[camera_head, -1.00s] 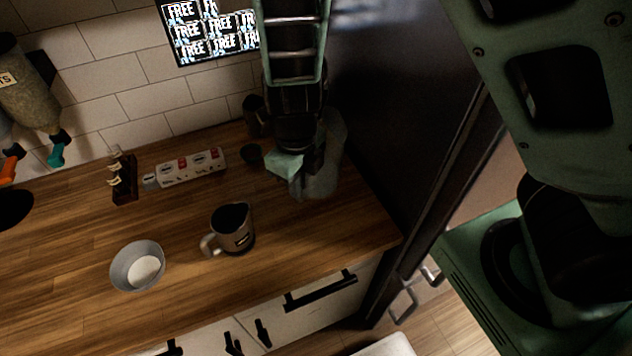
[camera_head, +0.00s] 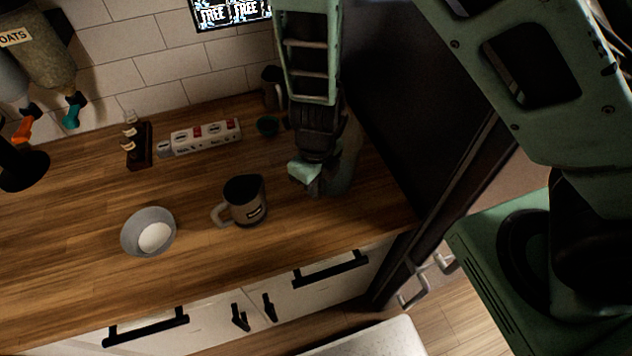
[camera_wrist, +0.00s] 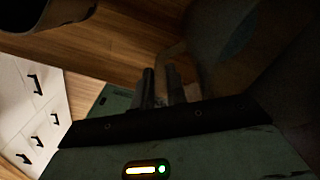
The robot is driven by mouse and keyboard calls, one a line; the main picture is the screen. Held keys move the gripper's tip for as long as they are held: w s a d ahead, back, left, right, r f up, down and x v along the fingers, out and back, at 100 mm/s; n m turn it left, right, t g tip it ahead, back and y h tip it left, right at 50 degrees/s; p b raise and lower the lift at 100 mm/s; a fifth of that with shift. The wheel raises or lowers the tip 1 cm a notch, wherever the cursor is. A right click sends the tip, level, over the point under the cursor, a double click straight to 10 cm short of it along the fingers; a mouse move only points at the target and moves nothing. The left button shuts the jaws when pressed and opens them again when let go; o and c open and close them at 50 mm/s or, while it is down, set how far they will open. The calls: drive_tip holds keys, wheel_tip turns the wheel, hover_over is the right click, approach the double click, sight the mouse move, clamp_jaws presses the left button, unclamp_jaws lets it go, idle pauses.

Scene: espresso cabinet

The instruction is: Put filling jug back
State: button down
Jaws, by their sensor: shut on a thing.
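The filling jug seems to be the grey, see-through jug (camera_head: 347,165) at the right of the counter, partly hidden behind my arm. My gripper (camera_head: 310,178) is at its left side. In the wrist view my gripper (camera_wrist: 160,82) has its fingers close together at the jug's handle (camera_wrist: 172,62), shut on it. The jug's dim body (camera_wrist: 225,55) fills the right of that view. The jug looks upright; I cannot tell whether its base touches the counter.
A labelled dark jug (camera_head: 245,203) stands left of my gripper on the wooden counter (camera_head: 75,260). A bowl (camera_head: 137,243) with white contents is farther left. A dark tall cabinet (camera_head: 400,90) borders the right.

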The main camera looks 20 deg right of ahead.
drive_tip(key=shift+f, duration=0.15)
drive_tip(key=c, duration=1.4)
unclamp_jaws()
